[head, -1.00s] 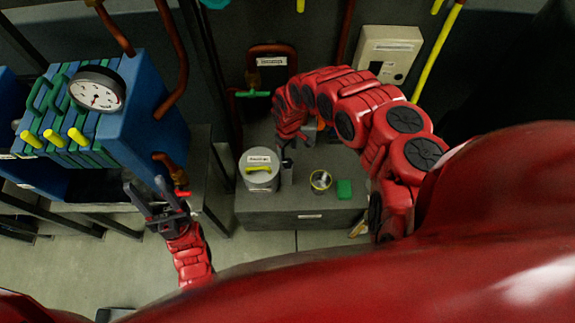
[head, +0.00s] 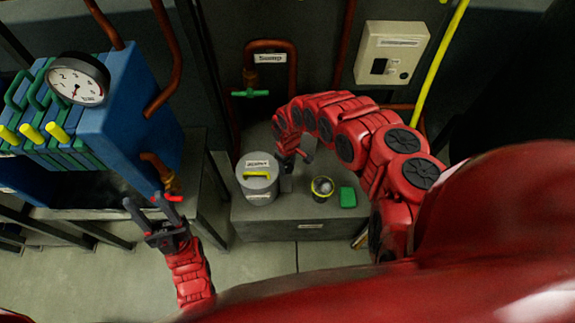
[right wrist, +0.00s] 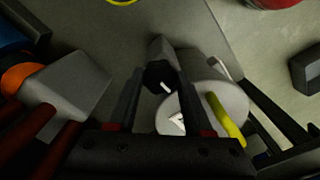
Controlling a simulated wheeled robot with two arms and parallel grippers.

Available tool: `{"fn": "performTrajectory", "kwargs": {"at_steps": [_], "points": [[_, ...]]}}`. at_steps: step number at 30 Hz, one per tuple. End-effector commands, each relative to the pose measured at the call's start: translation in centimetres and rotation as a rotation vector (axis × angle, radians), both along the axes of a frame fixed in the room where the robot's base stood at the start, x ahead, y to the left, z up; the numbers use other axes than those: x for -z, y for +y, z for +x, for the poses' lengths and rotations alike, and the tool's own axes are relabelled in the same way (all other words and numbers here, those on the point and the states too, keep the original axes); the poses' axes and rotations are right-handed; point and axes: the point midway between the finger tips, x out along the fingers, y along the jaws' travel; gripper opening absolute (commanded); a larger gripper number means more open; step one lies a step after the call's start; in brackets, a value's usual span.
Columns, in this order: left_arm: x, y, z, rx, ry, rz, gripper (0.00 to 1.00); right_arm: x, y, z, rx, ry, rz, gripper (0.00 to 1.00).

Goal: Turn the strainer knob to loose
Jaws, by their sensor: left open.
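A grey round canister (head: 261,190) stands on the low grey cabinet. Its lid has a yellow bar-shaped knob (head: 257,174) and a label, too small to read surely. The canister (right wrist: 240,104) and yellow knob (right wrist: 224,120) also show in the right wrist view. My right gripper (head: 291,163) is just right of the canister, above a small grey post (head: 286,184). In the right wrist view its fingers (right wrist: 160,80) are apart, with a grey block and its dark end between or beyond them; contact is unclear. My left gripper (head: 146,208) is open and empty below the blue machine.
A yellow-rimmed cup (head: 322,187) and green block (head: 348,197) sit on the grey cabinet (head: 300,228). The blue machine (head: 140,120) with a gauge (head: 77,79) and copper pipe stands close to my left gripper. A green-handled valve (head: 250,93) is behind the canister.

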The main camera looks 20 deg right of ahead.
Motion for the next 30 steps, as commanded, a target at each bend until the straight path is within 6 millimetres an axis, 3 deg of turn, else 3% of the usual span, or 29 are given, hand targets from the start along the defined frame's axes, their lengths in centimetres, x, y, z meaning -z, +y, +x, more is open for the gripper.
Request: {"fn": "performTrajectory", "kwargs": {"at_steps": [1,6,17,30], "points": [[0.00,0.00,0.00,0.000,0.000,0.000,0.50,-0.01,-0.01,0.02,0.000,0.000,0.000,0.29],[0.01,0.00,0.00,0.000,0.000,0.000,0.50,-0.01,-0.02,0.03,0.000,0.000,0.000,0.00],[0.17,0.00,0.00,0.000,0.000,0.000,0.50,0.02,-0.03,0.06,-0.054,-0.001,0.000,0.00],[0.85,0.00,0.00,0.000,0.000,0.000,0.50,0.02,-0.01,0.13,-0.393,-0.003,0.000,0.00]]}}
